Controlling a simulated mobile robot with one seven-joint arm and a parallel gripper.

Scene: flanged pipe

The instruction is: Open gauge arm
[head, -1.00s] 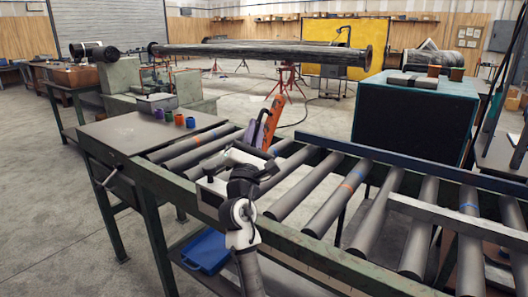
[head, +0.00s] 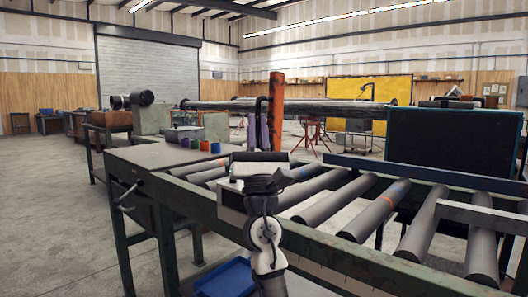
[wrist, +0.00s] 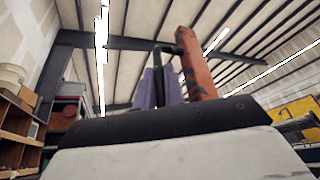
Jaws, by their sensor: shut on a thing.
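The gauge arm (head: 277,108) is a worn orange bar with a black handle on its left side. It stands nearly upright above the roller conveyor in the head view, and it rises tilted in the wrist view (wrist: 195,66). My gripper (head: 257,130) has purple fingers, which are at the black handle just left of the orange bar. The fingers also show in the wrist view (wrist: 161,87), shut around the handle. My white and black hand hides the lower end of the gauge arm and where it joins the conveyor.
The roller conveyor (head: 330,180) spreads in front, with a flat grey top (head: 150,155) at its left. Several small coloured cups (head: 205,146) stand there. A long flanged pipe (head: 330,110) lies behind. A dark block (head: 455,142) stands at the right. Open floor lies left.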

